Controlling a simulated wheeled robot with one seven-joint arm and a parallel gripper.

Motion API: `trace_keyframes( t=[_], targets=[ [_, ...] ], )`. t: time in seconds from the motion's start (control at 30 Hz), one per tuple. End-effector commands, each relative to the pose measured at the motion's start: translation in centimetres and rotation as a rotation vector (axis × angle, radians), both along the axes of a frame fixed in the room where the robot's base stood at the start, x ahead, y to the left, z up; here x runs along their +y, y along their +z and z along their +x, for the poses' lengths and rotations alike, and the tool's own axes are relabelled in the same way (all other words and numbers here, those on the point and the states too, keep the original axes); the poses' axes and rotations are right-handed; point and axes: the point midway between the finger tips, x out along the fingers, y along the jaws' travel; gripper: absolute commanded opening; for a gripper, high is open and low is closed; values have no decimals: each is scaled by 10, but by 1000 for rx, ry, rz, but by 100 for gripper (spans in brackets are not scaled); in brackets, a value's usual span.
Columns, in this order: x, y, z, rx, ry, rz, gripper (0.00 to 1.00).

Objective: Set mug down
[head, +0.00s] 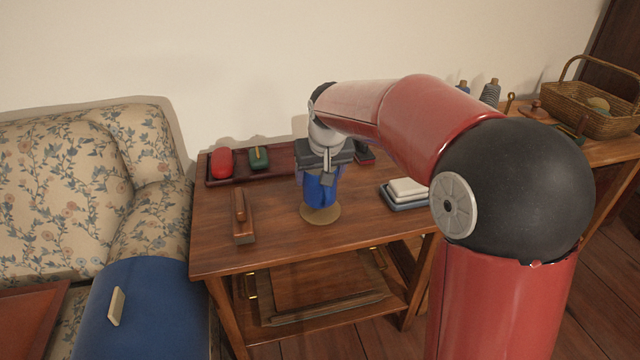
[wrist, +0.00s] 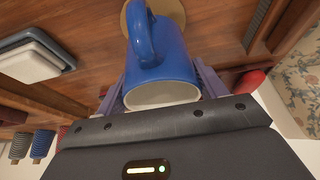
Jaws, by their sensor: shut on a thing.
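The blue mug (head: 320,191) is on or just above a round tan coaster (head: 320,213) on the wooden side table (head: 215,233). I cannot tell whether its base touches. My gripper (head: 318,172) points down from above and is shut on the mug's sides. Part of the coaster (wrist: 128,18) shows behind the mug.
A dark tray (head: 288,166) with a red item (head: 221,163) and a green item (head: 258,157) lies at the table's back. A wooden block (head: 242,218) lies left of the mug. A floral sofa (head: 80,190) stands at left.

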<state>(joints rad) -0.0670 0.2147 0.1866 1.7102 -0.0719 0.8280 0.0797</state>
Motion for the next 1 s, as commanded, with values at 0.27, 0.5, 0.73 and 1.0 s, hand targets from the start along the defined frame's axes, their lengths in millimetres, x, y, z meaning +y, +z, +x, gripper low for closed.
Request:
trace_keyframes(
  t=[0.27,0.5,0.73,1.0],
  targets=[
    [0,-26,0,-1,0,0,39],
    [0,-27,0,-1,0,0,39],
    [0,-29,0,1,0,0,91],
    [0,-28,0,1,0,0,92]
  ],
)
